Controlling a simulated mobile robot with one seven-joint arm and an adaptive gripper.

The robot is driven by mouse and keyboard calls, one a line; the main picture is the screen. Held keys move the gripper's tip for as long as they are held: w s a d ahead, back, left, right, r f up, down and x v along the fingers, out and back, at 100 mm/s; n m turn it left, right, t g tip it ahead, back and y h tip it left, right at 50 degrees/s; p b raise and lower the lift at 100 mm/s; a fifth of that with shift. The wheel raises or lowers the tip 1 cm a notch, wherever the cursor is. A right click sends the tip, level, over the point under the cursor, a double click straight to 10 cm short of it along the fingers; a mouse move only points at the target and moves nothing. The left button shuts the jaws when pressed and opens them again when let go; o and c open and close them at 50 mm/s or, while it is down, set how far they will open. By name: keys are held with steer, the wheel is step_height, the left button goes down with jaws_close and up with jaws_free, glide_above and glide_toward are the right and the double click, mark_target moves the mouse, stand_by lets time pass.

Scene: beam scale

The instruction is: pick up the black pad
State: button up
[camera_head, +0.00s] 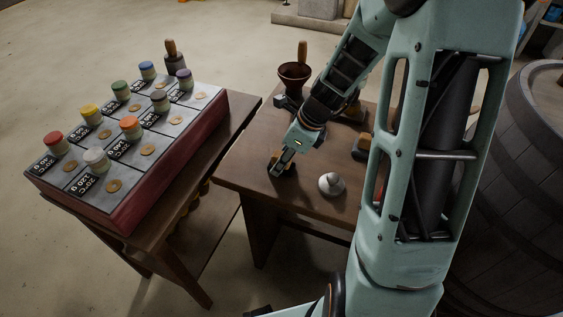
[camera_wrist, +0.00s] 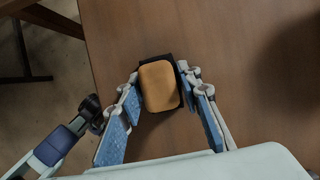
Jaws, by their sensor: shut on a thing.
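The black pad (camera_wrist: 171,57) shows as a dark rim around a rounded tan block (camera_wrist: 159,86) on its top, in the wrist view. It lies at the tips of my gripper (camera_wrist: 160,78), with one blue-padded finger on each side. My gripper is shut on it. In the head view my gripper (camera_head: 280,164) is low at the near left part of the brown table (camera_head: 245,180). The pad is largely hidden by the fingers there. I cannot tell whether the pad touches the table.
A small silver knobbed piece (camera_head: 331,185) stands right of my gripper. Another tan-topped block (camera_head: 362,147) is farther right, partly behind my arm. A brown bowl (camera_head: 295,76) stands at the back. A rack (camera_head: 130,205) with several coloured-lid jars is left.

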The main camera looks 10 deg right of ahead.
mark_target(280, 154)
steer(key=shift+r, duration=0.1)
steer(key=shift+r, duration=0.25)
step_height(280, 154, up, 2)
steer(key=shift+r+p, duration=0.15)
steer(key=shift+p, duration=0.45)
steer(key=s+d+r+p, duration=0.1)
steer(key=s+d+r, duration=0.1)
steer(key=s+r, duration=0.3)
steer(key=s+d+r+p, duration=0.1)
steer(key=s+d+r, duration=0.2)
steer(key=s+r, duration=0.2)
steer(key=s, duration=0.3)
steer(key=shift+d+p, duration=0.35)
steer(key=shift+p, duration=0.05)
steer(key=shift+w, duration=0.1)
steer(key=o, duration=0.4)
steer(key=shift+c, duration=1.2)
